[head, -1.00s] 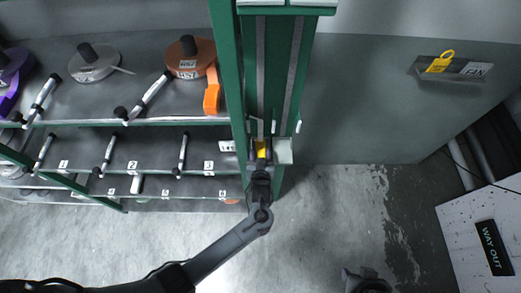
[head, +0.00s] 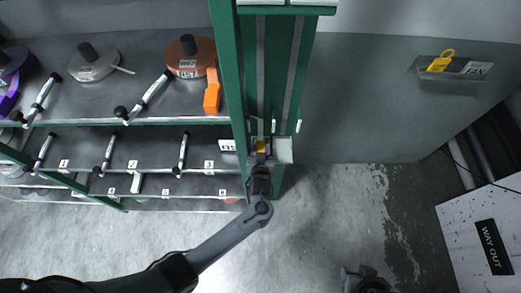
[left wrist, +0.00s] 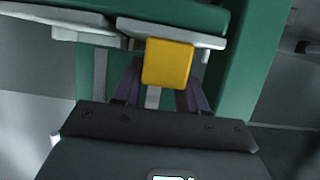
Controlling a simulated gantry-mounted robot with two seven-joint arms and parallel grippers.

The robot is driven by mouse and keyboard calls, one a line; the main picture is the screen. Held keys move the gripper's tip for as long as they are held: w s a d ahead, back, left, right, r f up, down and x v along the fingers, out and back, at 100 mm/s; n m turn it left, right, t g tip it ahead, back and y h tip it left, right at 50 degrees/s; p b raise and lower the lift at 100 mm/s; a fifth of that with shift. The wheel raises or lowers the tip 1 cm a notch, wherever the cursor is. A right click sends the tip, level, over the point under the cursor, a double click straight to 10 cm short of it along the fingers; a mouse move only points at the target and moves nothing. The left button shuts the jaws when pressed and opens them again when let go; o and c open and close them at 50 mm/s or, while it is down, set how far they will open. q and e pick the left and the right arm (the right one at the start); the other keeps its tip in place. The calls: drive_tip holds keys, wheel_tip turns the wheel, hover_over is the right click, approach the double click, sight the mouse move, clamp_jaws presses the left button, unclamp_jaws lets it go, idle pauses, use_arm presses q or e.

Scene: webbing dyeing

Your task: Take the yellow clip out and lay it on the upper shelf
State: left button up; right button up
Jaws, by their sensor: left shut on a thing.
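The yellow clip (head: 260,145) is at the front of the green upright column, between pale plates. It also shows as a yellow block in the left wrist view (left wrist: 168,63), in front of the pale ledge. My left gripper (head: 261,160) is shut on the clip, its dark fingers on either side of it. The clip's far part is hidden. The upper shelf (head: 130,95) is to the left of the column. My right gripper's fingers are not in view.
The upper shelf holds a brown reel (head: 190,60), a grey reel (head: 95,65), a purple reel (head: 12,70), an orange clip (head: 212,92) and black-and-white rods. Numbered lower shelves (head: 120,160) are below. A yellow tag (head: 440,62) hangs at the fan plate on the right.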

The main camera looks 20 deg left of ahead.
sight(261, 147)
use_arm(q)
drive_tip(key=shift+r, duration=0.15)
drive_tip(key=shift+r, duration=0.55)
drive_tip(key=r, duration=0.3)
drive_tip(key=shift+s+d, duration=0.2)
drive_tip(key=shift+s, duration=0.05)
drive_tip(key=w+r+v, duration=0.1)
drive_tip(key=v, duration=1.1)
drive_tip(key=shift+s+d+r+b, duration=0.35)
drive_tip(key=shift+d+r+b, duration=0.05)
drive_tip(key=shift+r, duration=0.05)
